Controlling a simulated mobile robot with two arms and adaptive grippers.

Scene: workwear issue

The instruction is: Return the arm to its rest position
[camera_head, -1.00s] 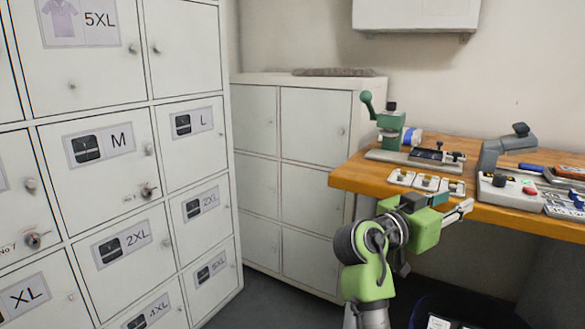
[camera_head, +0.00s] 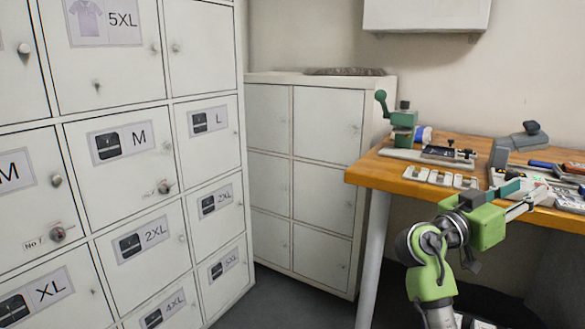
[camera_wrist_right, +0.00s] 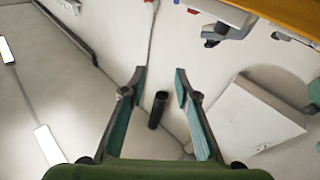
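My right arm, green and grey, rises from the bottom right of the head view. Its right gripper (camera_head: 526,200) points to the right, at the front edge of the wooden workbench (camera_head: 365,172) in the picture. I cannot tell the gap between them. In the right wrist view the two teal-lined fingers of the right gripper (camera_wrist_right: 160,78) stand apart with nothing between them. My left gripper is in neither view.
White lockers (camera_head: 150,92) with size labels fill the left. A lower white cabinet (camera_head: 322,128) stands behind. On the bench are a green hand press (camera_head: 403,119), small white parts (camera_head: 440,178) and a grey device (camera_head: 515,140). Floor shows between lockers and bench.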

